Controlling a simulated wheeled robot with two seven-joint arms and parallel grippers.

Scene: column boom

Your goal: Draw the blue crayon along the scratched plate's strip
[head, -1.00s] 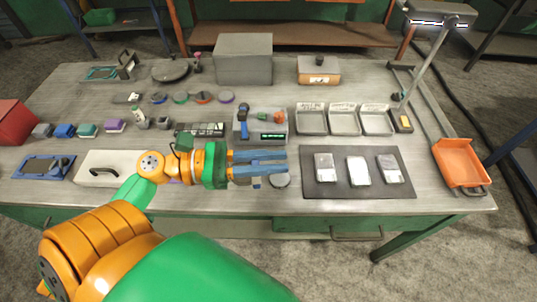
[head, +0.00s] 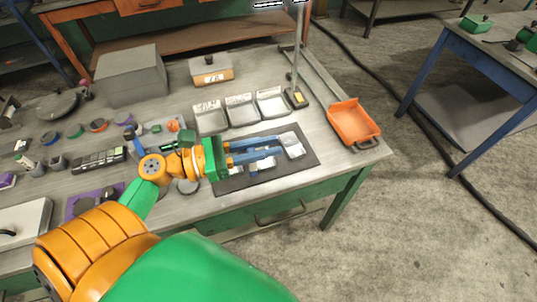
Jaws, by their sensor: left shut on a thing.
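My left gripper (head: 281,146) reaches in from the left, its blue fingers over the dark mat (head: 306,161). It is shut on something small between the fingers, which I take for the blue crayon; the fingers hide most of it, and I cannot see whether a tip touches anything. Light grey plates lie on the mat. The right plate (head: 293,148) is just past the fingertips. The middle plate (head: 262,166) is partly hidden below the fingers, and another at the left is mostly hidden by the gripper. I cannot tell which plate is scratched. My right gripper is not in view.
Three labelled metal trays (head: 243,113) stand behind the mat, with a lamp post (head: 297,65) beside them. An orange dustpan (head: 353,121) lies at the bench's right end. A grey box (head: 132,75) and a lidded box (head: 211,71) stand at the back.

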